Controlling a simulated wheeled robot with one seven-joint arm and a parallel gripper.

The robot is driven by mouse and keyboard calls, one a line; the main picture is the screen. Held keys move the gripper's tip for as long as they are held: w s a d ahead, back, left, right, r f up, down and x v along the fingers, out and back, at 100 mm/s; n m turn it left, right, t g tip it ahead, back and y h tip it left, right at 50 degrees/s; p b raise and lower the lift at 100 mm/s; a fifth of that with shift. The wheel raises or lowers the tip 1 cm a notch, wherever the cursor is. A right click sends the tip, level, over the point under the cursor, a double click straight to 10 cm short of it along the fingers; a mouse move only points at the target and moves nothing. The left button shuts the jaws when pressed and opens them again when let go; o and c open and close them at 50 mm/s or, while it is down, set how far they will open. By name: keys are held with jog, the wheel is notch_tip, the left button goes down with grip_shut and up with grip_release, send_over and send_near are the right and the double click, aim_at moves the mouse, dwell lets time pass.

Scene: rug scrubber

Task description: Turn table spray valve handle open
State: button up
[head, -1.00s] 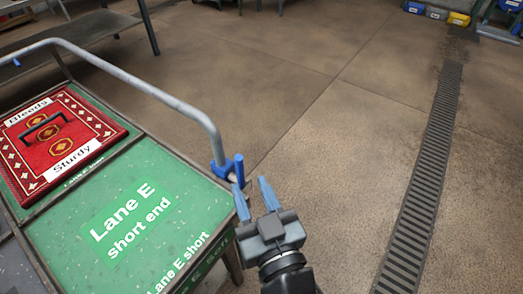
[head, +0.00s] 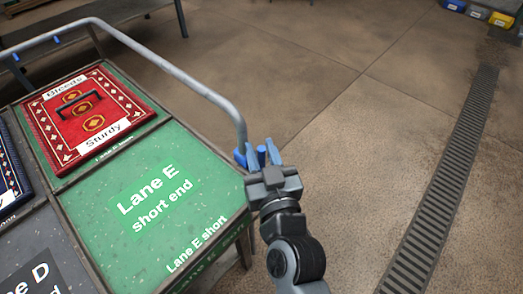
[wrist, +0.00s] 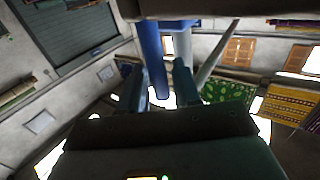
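The blue spray valve handle (head: 261,155) sits at the lower end of the grey spray pipe (head: 180,78), at the right corner of the green table. My gripper (head: 262,150) is at the valve with its fingers open, one on each side of the handle. In the wrist view, the blue handle (wrist: 152,50) reaches down between my fingertips (wrist: 159,75). It looks close to the left finger, with a gap to the right finger. I cannot tell whether either finger touches it.
The green table section (head: 110,190) reads "Lane E short end". Blue nozzles sit on the pipe at the far left. Open floor and a drain grate (head: 445,180) lie to the right.

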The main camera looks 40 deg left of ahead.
grip_shut()
